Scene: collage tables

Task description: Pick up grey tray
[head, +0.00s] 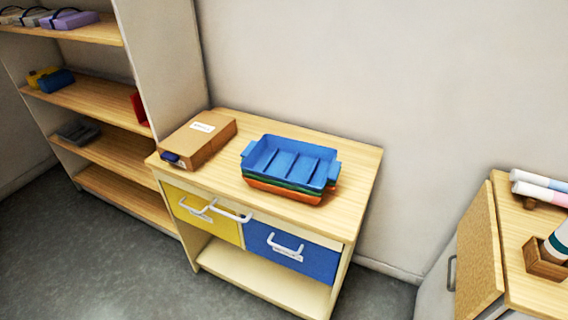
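A small dark grey object (79,132) lies on a lower shelf of the wooden shelf unit at the left in the head view. It is too small to tell for certain whether it is the grey tray. A stack of trays stands on the wooden cabinet, with a blue tray (290,160) on top and green and orange ones under it. No grey tray shows in that stack. Neither of my grippers is in view.
A brown box (199,139) lies left of the stack on the cabinet top (352,163). Yellow (186,207) and blue (318,262) drawer fronts with white handles face forward. The shelf unit (118,150) stands left. A table with rolls (540,192) is at right. Grey floor (120,280) is open in front.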

